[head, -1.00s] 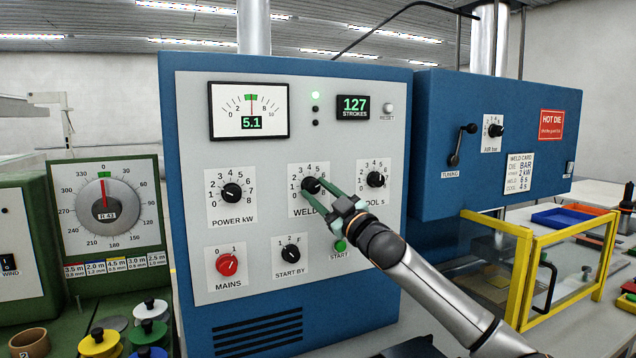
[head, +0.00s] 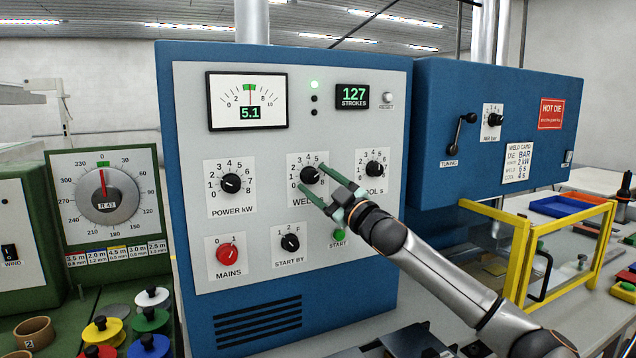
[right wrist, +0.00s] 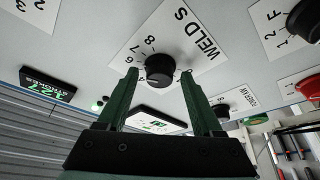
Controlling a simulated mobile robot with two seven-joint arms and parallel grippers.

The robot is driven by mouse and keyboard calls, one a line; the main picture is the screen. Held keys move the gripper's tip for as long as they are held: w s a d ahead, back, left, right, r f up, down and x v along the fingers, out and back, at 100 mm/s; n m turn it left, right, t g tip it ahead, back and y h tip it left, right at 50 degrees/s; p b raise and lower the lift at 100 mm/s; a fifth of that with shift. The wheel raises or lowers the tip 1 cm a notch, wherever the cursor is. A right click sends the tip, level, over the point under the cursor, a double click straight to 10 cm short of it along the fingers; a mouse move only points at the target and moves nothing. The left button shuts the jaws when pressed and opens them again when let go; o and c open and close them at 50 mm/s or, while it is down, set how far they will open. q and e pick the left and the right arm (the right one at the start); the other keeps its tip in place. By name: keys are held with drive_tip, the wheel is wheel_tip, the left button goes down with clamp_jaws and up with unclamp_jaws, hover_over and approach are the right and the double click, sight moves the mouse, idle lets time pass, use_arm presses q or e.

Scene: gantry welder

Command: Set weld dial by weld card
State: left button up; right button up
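The weld dial (head: 310,174), a black knob on a white scale plate, sits mid-panel on the blue welder; it also shows in the right wrist view (right wrist: 160,68). Its exact setting is hard to read. My right gripper (head: 309,176) is open, its green fingertips on either side of the knob with gaps; in the right wrist view the gripper (right wrist: 159,74) frames the knob between its tips. The fingers partly cover the weld label. The weld card (head: 518,162) on the right blue box reads die BAR, 2 kW, weld 6 s, cool 4 s. My left gripper is out of view.
Close by are the power dial (head: 231,184), cool dial (head: 374,169), start-by knob (head: 290,242), red mains knob (head: 227,254) and green start button (head: 339,235).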

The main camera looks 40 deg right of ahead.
drive_tip(key=shift+o, duration=0.2)
drive_tip(key=shift+s+f+b, duration=0.4)
drive_tip(key=shift+s+b, duration=0.15)
drive_tip(key=shift+b, duration=0.1)
drive_tip(key=b+v, duration=0.2)
drive_tip(key=shift+s+f, duration=0.15)
drive_tip(key=shift+s, duration=0.15)
drive_tip(key=b, duration=0.5)
approach(315, 182)
drive_tip(key=shift+s, duration=1.05)
drive_tip(key=shift+p+v, duration=0.4)
drive_tip(key=shift+v, duration=0.4)
drive_tip(key=shift+a, duration=0.15)
